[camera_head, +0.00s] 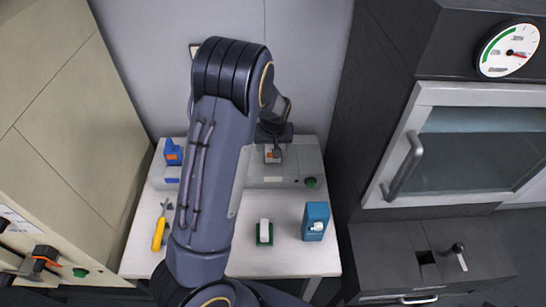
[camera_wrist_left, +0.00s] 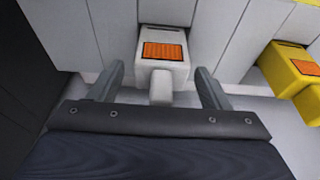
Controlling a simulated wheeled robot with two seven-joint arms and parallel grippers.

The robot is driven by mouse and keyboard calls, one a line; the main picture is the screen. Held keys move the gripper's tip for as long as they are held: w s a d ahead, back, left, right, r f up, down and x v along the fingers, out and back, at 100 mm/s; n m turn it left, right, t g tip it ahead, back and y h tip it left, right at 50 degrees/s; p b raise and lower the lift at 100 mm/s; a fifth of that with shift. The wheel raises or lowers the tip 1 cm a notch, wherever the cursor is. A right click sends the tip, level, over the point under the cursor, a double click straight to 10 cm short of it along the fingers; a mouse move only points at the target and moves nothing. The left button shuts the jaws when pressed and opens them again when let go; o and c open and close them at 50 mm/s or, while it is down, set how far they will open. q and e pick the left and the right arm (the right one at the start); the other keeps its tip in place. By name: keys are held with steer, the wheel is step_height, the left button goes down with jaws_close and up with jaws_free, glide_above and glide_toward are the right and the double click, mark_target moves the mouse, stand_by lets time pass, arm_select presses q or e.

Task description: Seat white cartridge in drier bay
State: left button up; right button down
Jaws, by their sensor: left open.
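The white cartridge (camera_wrist_left: 149,34) has an orange ribbed window and sits in a light grey panelled unit, front and centre in the left wrist view. Its narrow white grip tab points toward me. In the head view a small part of it with orange shows at the back unit (camera_head: 272,156). My left gripper (camera_wrist_left: 161,78) is open, one finger on each side of the cartridge's front, with gaps and no visible contact. In the head view its arm hides the middle of the bench, and the gripper (camera_head: 273,138) is partly hidden. I cannot tell which opening is the drier bay.
A yellow cartridge (camera_wrist_left: 287,66) sits to the right in the wrist view. The bench (camera_head: 285,262) holds a yellow-handled tool (camera_head: 159,234), a green-and-white item (camera_head: 264,233) and a blue box (camera_head: 318,213). A blue cartridge (camera_head: 172,147) is back left. A glass-doored cabinet (camera_head: 405,130) stands right.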

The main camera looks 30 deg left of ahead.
arm_select(q)
jaws_close()
stand_by(0.3)
steer(key=shift+r, duration=0.1)
